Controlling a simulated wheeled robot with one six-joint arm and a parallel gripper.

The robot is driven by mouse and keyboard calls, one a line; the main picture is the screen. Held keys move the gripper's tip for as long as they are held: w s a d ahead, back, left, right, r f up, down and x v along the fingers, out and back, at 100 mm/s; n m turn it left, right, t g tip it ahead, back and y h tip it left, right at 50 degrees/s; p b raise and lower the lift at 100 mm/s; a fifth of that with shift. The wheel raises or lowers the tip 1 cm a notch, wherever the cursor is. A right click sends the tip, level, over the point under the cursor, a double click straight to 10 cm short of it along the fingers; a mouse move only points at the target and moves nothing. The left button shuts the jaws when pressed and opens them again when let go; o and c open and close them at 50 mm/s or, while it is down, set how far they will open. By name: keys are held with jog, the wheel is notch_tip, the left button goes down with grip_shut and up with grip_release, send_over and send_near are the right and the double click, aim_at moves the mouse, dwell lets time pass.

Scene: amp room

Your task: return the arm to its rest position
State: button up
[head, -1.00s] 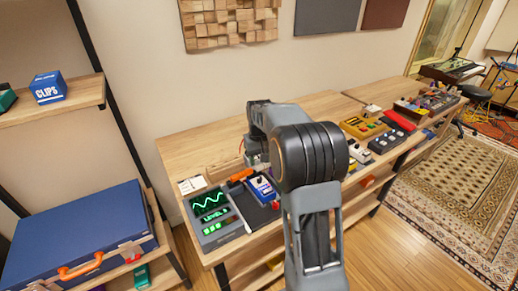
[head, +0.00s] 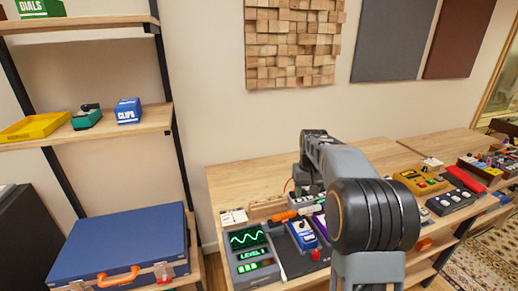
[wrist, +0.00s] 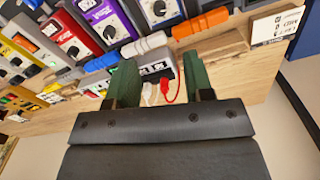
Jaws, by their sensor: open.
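My gripper (wrist: 160,85) shows in the wrist view with its two green fingers apart and nothing held between them. Beyond the fingers lie a small grey box, a white lead and a red lead on the wooden bench. In the head view my arm reaches out over the bench, folded at a large dark joint.
The wooden bench (head: 240,180) carries a green-screened meter (head: 250,252), a blue pedal (head: 302,234), an orange-handled tool (head: 283,216) and a yellow unit (head: 418,180). A shelf rack on the left holds a blue case (head: 120,245) and a CLIPS box (head: 129,111).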

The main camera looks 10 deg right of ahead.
jog(key=s+a+t, duration=0.1)
jog(key=s+a, duration=0.2)
jog(key=s, duration=0.4)
jog(key=s+a+n+t, duration=0.1)
jog(key=s+a, duration=0.3)
jog(key=s, duration=0.3)
jog(key=s+a+t+p, duration=0.1)
jog(key=s+a, duration=0.3)
jog(key=s, duration=0.4)
jog(key=shift+f+n+t, duration=0.2)
jog(key=shift+n+t, duration=0.1)
jog(key=shift+s, duration=0.1)
